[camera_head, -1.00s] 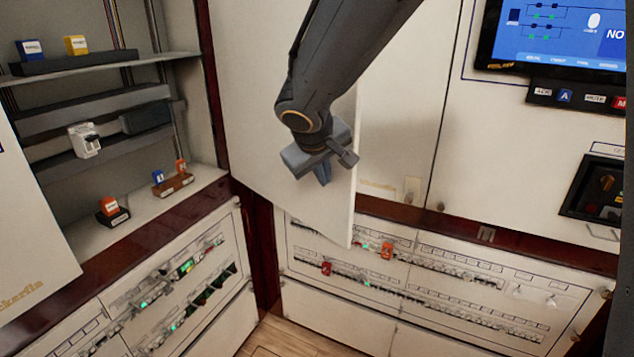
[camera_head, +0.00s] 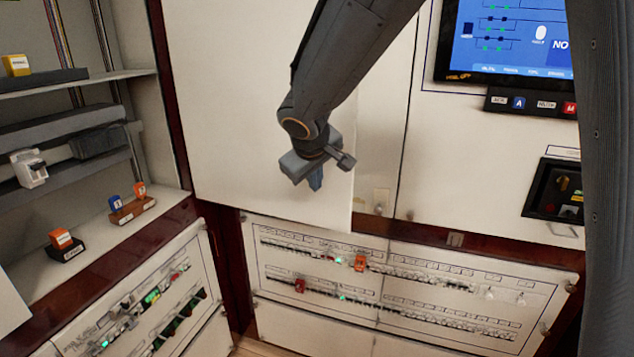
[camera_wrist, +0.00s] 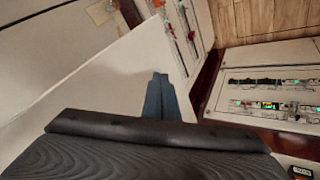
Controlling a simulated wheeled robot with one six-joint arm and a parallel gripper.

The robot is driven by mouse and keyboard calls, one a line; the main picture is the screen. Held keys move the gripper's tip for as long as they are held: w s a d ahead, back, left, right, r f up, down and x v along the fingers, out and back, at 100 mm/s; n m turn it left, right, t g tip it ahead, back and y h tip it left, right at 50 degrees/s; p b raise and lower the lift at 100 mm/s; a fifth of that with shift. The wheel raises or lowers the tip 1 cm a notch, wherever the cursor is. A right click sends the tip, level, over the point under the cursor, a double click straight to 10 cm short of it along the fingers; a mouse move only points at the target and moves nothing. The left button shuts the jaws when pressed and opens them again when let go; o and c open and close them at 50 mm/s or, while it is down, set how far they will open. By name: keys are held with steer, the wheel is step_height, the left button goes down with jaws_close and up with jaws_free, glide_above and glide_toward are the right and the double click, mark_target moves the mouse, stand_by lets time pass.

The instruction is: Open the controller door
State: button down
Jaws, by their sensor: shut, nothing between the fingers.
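A white door (camera_head: 265,100) in the middle of the head view stands partly open, its free edge toward the right. I take it for the controller door, though no label on it is readable. My gripper (camera_head: 316,185) hangs in front of its face near the lower free edge. The gripper is shut and empty. In the wrist view, the blue fingertips (camera_wrist: 160,78) lie together over the white door panel (camera_wrist: 95,95), close to its edge. I cannot tell whether they touch it. My arm hides part of the door.
Right of the door are a fixed white panel, a screen (camera_head: 510,40) and a dark control box (camera_head: 556,190). Below runs a breaker panel (camera_head: 400,285) with red and orange clips. An open cabinet (camera_head: 75,145) at left holds small tagged blocks. A dark post borders the right.

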steer(key=s+d+f+b+v, duration=0.1)
steer(key=s+b+v, duration=0.1)
steer(key=v, duration=0.9)
steer(key=s+d+f+m+g, duration=0.2)
steer(key=s+d+f, duration=0.2)
steer(key=f, duration=0.3)
steer(key=s+d+f+m+g, duration=0.2)
steer(key=s+d+f, duration=0.3)
steer(key=s+f, duration=0.2)
steer(key=s+d+f+m+g+y, duration=0.1)
steer(key=s+d+f+m+g, duration=0.1)
steer(key=f, duration=0.7)
steer(key=s+d+m, duration=0.1)
steer(key=s+d, duration=0.1)
steer(key=s, duration=0.1)
steer(key=shift+s+d+f, duration=0.25)
steer(key=shift+d, duration=0.1)
steer(key=shift+a, duration=0.1)
